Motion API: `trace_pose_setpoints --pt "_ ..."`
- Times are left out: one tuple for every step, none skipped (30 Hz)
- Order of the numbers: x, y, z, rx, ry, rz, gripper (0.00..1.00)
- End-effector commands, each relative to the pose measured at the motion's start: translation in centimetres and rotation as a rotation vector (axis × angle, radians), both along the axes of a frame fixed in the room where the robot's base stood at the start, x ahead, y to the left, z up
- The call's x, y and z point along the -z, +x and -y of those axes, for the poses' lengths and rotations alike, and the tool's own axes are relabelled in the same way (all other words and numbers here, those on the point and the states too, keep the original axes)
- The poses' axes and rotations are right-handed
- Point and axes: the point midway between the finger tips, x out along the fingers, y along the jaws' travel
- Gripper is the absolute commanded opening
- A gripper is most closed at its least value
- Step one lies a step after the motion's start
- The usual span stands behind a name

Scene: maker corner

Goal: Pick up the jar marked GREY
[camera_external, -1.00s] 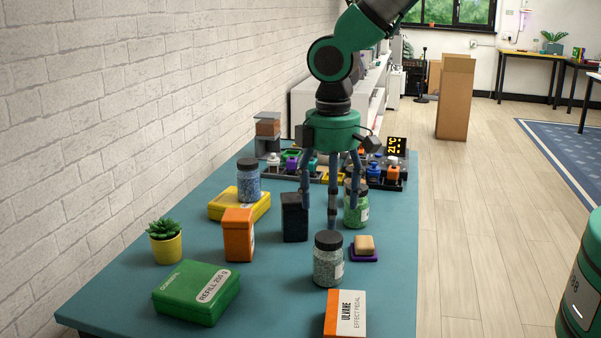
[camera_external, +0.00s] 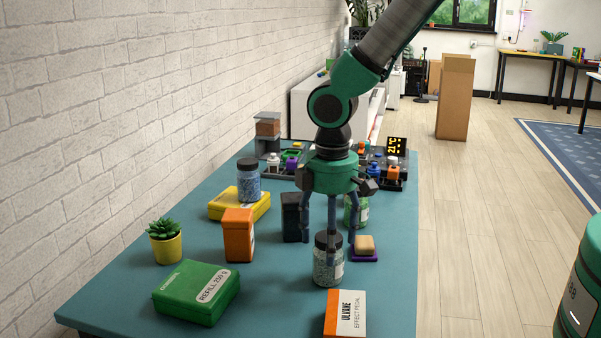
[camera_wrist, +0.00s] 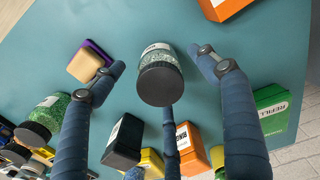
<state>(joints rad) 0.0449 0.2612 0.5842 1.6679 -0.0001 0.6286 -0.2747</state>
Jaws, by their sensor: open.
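A clear jar with a black lid and grey-green granules (camera_external: 328,270) stands upright on the teal table. Its label is turned aside and I cannot read it. In the wrist view this jar (camera_wrist: 160,78) sits between my spread fingers, lid toward the camera. My gripper (camera_external: 330,243) points down over the jar, open and empty, with one finger in front of or beside the lid; it also shows in the wrist view (camera_wrist: 158,72). A green-filled jar (camera_external: 362,210) stands behind, partly hidden by a finger. A blue-filled jar (camera_external: 248,182) stands on a yellow case.
A tan block on a purple base (camera_external: 364,246) lies close right of the jar. A black box (camera_external: 292,218) and an orange box (camera_external: 238,236) stand left. The white and orange pedal box (camera_external: 345,314) is in front. A green case (camera_external: 197,293) lies front left.

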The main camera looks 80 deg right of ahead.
Motion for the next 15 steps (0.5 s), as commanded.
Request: trace_pose_setpoints --pt "0.26 0.02 0.01 0.0 0.0 0.001 0.74" --pt "0.33 0.02 0.01 0.0 0.0 0.001 0.74" --pt "0.39 0.03 0.0 0.0 0.0 0.001 0.74" --pt "0.4 0.03 0.0 0.0 0.0 0.001 0.74" --pt "0.4 0.03 0.0 0.0 0.0 0.001 0.74" --pt "0.39 0.03 0.0 0.0 0.0 0.001 0.74" --pt "0.38 0.02 0.01 0.0 0.0 0.001 0.74" --pt "0.38 0.03 0.0 0.0 0.0 0.001 0.74" --pt "0.38 0.02 0.0 0.0 0.0 0.001 0.74" --pt "0.37 0.02 0.0 0.0 0.0 0.001 0.74" --pt "0.38 0.02 0.01 0.0 0.0 0.001 0.74" --pt "0.41 0.01 0.01 0.0 0.0 0.001 0.74" --pt "0.47 0.01 0.0 0.0 0.0 0.0 0.74" --pt "0.57 0.0 0.0 0.0 0.0 0.0 0.74" --pt "0.76 0.0 0.0 0.0 0.0 0.0 0.74"
